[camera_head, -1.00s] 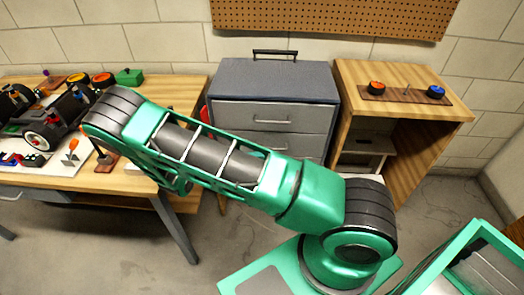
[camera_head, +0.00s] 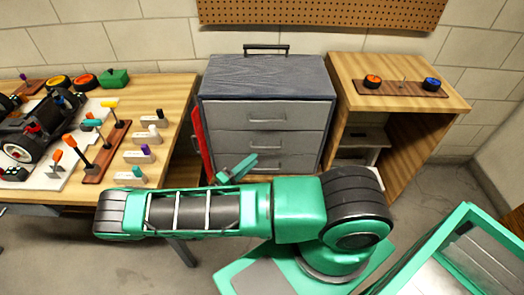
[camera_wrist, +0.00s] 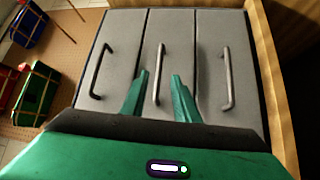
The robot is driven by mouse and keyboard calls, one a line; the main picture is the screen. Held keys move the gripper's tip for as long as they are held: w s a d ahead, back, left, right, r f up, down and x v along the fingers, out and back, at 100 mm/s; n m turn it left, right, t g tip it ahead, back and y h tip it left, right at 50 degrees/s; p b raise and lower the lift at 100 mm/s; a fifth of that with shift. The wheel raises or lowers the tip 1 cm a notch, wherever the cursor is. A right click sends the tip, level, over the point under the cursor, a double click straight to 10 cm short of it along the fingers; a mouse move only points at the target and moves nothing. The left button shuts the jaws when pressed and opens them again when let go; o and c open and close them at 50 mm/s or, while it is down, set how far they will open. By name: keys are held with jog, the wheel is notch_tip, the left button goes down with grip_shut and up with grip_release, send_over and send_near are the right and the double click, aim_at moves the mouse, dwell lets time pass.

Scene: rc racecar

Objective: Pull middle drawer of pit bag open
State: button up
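The pit bag (camera_head: 266,78) is a grey cabinet with a top carry handle and three stacked drawers, all closed. The middle drawer (camera_head: 300,147) has a grey bar handle (camera_head: 266,145); the wrist view shows the bag turned sideways, with this handle (camera_wrist: 159,75) in the middle. My gripper (camera_head: 241,167) is in front of the lower left of the drawers in the head view. In the wrist view its two green fingers (camera_wrist: 160,92) are apart, one on each side of the middle handle in the picture. Nothing is held; the gap to the handle cannot be judged.
A workbench (camera_head: 165,98) with an RC car (camera_head: 42,125) and several tools stands at the left. A wooden stand (camera_head: 350,70) with a two-wheel rack (camera_head: 402,88) is close on the right. A red panel (camera_head: 202,142) is at the bag's left side.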

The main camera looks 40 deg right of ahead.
jog(key=r, duration=0.1)
send_over(263, 151)
jog(key=s+a, duration=0.3)
jog(key=s, duration=0.1)
jog(key=shift+d+r, duration=0.1)
